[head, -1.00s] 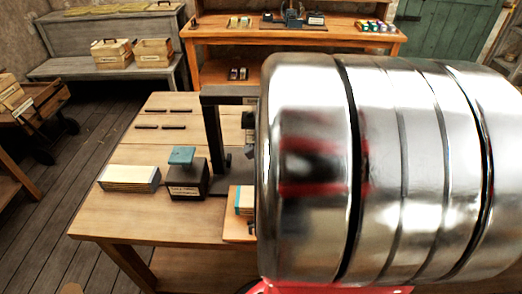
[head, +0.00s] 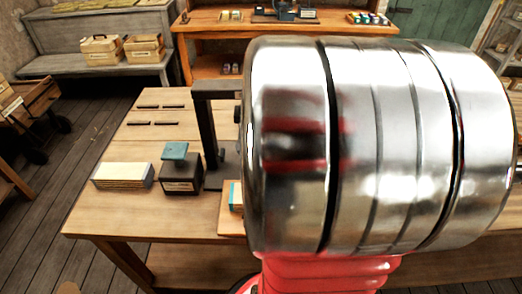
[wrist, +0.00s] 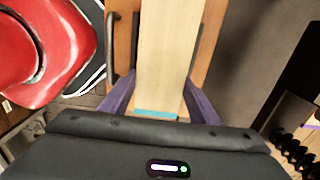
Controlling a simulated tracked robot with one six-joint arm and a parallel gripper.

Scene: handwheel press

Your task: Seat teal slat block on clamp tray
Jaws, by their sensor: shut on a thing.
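The teal slat block is a stack of pale slats with a teal edge. In the wrist view the block (wrist: 165,50) lies between the two purple fingers of my gripper (wrist: 160,98), which is shut on it. Its teal end (wrist: 156,114) is nearest the palm. In the head view only the block's left end (head: 235,197) shows; my arm hides the rest. A brown wooden tray (head: 229,223), probably the clamp tray, shows below it, and also beside the block in the wrist view (wrist: 209,35). I cannot tell whether block and tray touch.
A pale slat stack (head: 122,176) and a dark box with a teal top (head: 181,175) stand on the workbench, left of the tray. A dark press frame (head: 208,125) rises behind. The bench's front left is clear. A shelf bench (head: 225,67) stands at the back.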

